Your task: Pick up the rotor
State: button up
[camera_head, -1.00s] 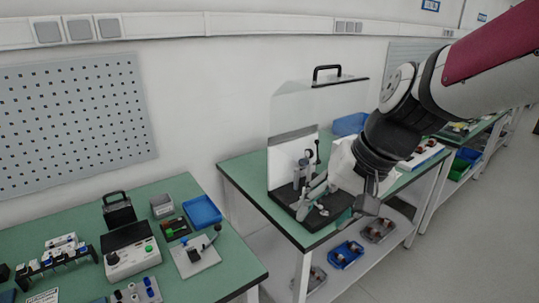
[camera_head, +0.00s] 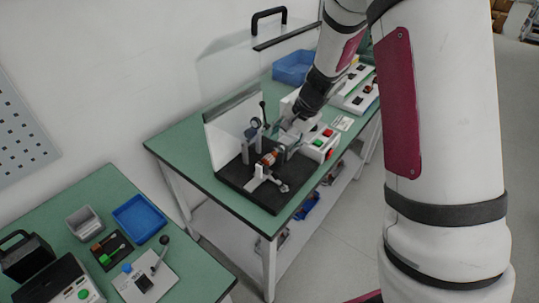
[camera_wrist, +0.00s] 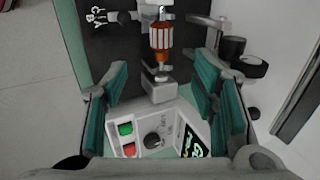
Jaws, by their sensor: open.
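The rotor (camera_wrist: 162,38), with copper-orange windings and a metal shaft, is held upright in the picture in a fixture on the dark base plate. In the head view the rotor (camera_head: 269,159) sits among the fixture's posts. My gripper (camera_wrist: 160,78) is open and empty, with a teal-padded finger on either side of the picture's middle. The rotor lies beyond the fingertips, between their lines. In the head view my gripper (camera_head: 287,138) is just behind and right of the rotor, partly blurred against the fixture.
A control box (camera_wrist: 150,130) with green and red buttons and a knob lies below the gripper. A black cylindrical part (camera_wrist: 240,58) stands near the right finger. A clear raised cover (camera_head: 235,85) stands behind the fixture. A blue bin (camera_head: 293,67) is at the back.

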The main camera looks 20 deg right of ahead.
aim_at(271, 156)
jog(key=x, duration=1.1)
jog(key=shift+w+a+f+p, duration=0.1)
jog(key=shift+w+a+p, duration=0.05)
jog(key=shift+w+p, duration=0.2)
grip_shut()
